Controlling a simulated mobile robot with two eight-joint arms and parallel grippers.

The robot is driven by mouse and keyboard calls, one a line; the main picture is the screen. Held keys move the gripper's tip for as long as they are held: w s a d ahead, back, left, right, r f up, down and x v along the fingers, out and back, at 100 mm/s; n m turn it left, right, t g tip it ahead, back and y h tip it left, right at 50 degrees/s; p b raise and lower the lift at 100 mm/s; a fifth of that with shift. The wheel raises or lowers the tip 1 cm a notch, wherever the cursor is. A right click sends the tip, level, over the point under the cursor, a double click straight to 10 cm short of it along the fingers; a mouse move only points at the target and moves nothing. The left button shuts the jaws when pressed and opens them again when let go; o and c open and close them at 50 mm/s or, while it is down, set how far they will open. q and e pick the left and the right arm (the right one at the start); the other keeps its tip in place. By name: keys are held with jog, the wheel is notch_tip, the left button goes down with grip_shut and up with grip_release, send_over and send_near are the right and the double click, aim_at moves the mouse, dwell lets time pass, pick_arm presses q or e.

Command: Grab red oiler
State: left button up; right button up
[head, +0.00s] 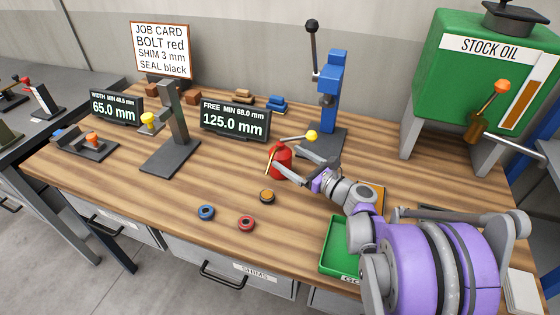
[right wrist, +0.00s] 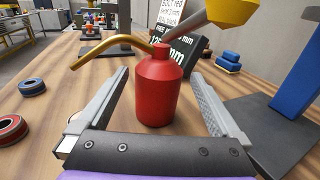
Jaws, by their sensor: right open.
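The red oiler (head: 281,161) stands upright on the wooden bench in the head view, partly hidden behind my right gripper. In the right wrist view the red oiler (right wrist: 160,90) stands between the two open fingers, with a brass spout to the left and a grey lever with a yellow tip overhead. My right gripper (head: 293,166) is open at the oiler, and in the wrist view its fingers (right wrist: 160,105) reach along both sides. I see a gap between the left finger and the can; contact on the right side is unclear. My left gripper is not in view.
A blue press (head: 328,95) stands behind the oiler. A green stock oil tank (head: 468,75) is at the back right. Blue, red and orange rings (head: 206,212) lie on the bench. A green tray (head: 337,250) sits near the front edge, beside my right arm.

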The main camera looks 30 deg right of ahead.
aim_at(273, 147)
jog(key=x, duration=0.4)
jog(key=shift+w+a, duration=0.1)
jog(key=shift+w, duration=0.15)
jog(key=shift+r, duration=0.1)
grip_shut()
